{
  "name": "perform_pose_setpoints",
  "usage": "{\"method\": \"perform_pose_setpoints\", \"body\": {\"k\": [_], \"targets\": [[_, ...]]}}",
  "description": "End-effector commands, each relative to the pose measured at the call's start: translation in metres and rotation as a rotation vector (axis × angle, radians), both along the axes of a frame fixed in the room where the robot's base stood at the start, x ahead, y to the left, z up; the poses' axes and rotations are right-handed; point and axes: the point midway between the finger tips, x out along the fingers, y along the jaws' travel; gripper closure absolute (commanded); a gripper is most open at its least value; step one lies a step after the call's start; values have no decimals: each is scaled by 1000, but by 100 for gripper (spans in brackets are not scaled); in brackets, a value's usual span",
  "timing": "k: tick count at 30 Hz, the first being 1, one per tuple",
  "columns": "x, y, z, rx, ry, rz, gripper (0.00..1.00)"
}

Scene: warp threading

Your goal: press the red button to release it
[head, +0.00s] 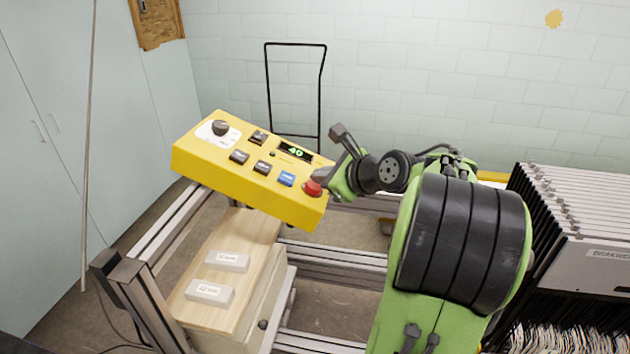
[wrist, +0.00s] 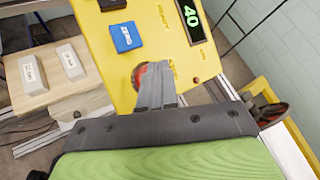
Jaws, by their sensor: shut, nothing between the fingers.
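The red button (head: 311,187) sits at the lower right end of the yellow control panel (head: 205,157). In the wrist view the red button (wrist: 139,76) is partly hidden behind the fingers. My gripper (head: 321,176) is shut and empty, with its fingertips at the button. In the wrist view my gripper (wrist: 154,72) overlaps the button's right part. I cannot tell whether the tips touch it or how far it is pressed.
Next to the button is a blue key (head: 287,178), with several dark keys, a black knob (head: 221,128) and a display (head: 296,151) reading 40. Below stands a wooden-topped cabinet (head: 258,226) with two grey blocks. A rack of panels (head: 570,240) stands at right.

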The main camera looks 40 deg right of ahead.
Motion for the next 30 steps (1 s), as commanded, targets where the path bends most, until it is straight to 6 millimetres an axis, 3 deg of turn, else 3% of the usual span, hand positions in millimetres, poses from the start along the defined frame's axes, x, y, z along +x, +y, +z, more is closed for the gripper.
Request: {"method": "perform_pose_setpoints", "body": {"k": [4,14,30], "targets": [[-2,-2,12,2,0,-1,100],[-3,-3,11,1,0,0,100],[-18,-14,65,0,0,-1,100]]}}
